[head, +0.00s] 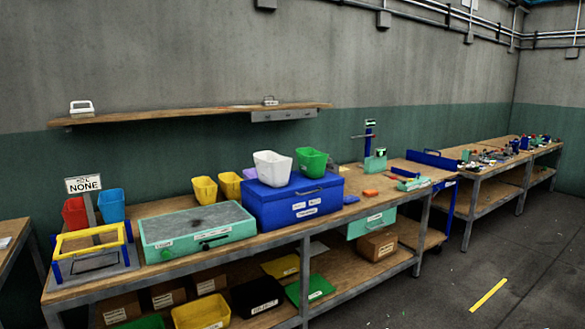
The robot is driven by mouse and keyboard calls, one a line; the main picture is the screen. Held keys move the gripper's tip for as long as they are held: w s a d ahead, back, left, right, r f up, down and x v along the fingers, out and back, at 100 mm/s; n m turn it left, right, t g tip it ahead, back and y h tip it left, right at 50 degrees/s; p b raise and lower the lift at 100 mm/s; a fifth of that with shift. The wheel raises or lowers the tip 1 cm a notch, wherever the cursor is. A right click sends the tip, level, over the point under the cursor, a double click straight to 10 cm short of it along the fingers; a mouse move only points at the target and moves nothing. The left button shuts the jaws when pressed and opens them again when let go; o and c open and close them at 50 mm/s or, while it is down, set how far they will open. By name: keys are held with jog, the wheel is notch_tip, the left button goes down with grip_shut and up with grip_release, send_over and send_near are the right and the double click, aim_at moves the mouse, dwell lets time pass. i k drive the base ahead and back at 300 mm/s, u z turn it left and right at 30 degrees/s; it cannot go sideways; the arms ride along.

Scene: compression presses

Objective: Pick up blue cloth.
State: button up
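A small flat blue item (351,199) lies on the workbench (290,236), just right of the large blue box (294,204). It may be the blue cloth, but it is too small here to be sure. It lies apart from the orange item (371,192) to its right. My gripper is not in view.
A white bin (272,169) and a green bin (311,162) stand on the blue box. Left of it are a green case (197,231), yellow bins (204,190) and a yellow-blue frame (90,243). A lower shelf holds boxes.

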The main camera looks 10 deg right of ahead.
aim_at(350, 199)
jog(key=i, duration=0.85)
jog(key=z, duration=0.1)
